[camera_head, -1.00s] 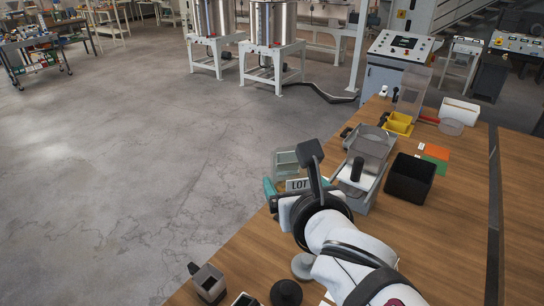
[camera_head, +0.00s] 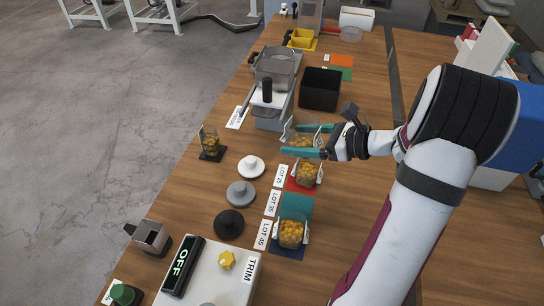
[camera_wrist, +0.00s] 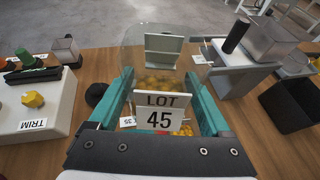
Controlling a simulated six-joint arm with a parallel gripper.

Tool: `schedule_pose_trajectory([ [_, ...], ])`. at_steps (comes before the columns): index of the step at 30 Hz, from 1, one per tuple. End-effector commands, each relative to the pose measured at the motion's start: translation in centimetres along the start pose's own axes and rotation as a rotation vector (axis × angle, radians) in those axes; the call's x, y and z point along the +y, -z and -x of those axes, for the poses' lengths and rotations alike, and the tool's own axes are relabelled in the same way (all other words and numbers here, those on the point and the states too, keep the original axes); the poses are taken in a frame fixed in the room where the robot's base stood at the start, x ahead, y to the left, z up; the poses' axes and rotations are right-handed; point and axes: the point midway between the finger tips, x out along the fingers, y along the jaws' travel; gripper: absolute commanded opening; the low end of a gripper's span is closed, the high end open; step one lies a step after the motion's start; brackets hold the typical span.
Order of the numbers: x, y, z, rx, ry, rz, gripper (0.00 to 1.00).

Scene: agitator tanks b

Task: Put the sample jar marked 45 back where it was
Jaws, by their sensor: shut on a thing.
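My gripper (camera_head: 290,139) is shut on a clear jar with yellow-orange contents (camera_head: 301,140), beside the right-hand side of the scale. In the wrist view the held jar (camera_wrist: 158,82) sits between the teal fingers, and its plate reads LOT 45. A card reading LOT 45 (camera_head: 263,234) lies at the front, beside a blue mat (camera_head: 287,253) with another jar (camera_head: 291,231) at it. A teal mat (camera_head: 296,203) by the LOT 35 card (camera_head: 272,203) is bare. A third jar (camera_head: 307,174) is at the red mat (camera_head: 293,187) by the LOT 25 card (camera_head: 281,177).
A scale-like device (camera_head: 275,100) and a black bin (camera_head: 320,88) stand behind. The TRIM box (camera_head: 212,275) is at the front.

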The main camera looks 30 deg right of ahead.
Motion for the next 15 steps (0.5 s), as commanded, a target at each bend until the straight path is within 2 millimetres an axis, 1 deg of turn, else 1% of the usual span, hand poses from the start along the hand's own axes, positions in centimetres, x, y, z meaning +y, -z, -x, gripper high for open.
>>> schedule_pose_trajectory([
  [1,-0.2,1.9,1.1,-0.002,-0.028,0.004,0.0],
  [3,0.0,4.5,2.6,-0.002,-0.076,0.023,0.0],
  [6,0.7,7.9,4.9,-0.005,-0.133,0.045,0.0],
  [9,1.6,10.6,6.9,-0.005,-0.174,0.062,0.0],
  [12,2.5,12.5,8.3,-0.007,-0.202,0.073,0.0],
  [15,3.1,13.6,9.2,-0.007,-0.218,0.08,0.0],
])
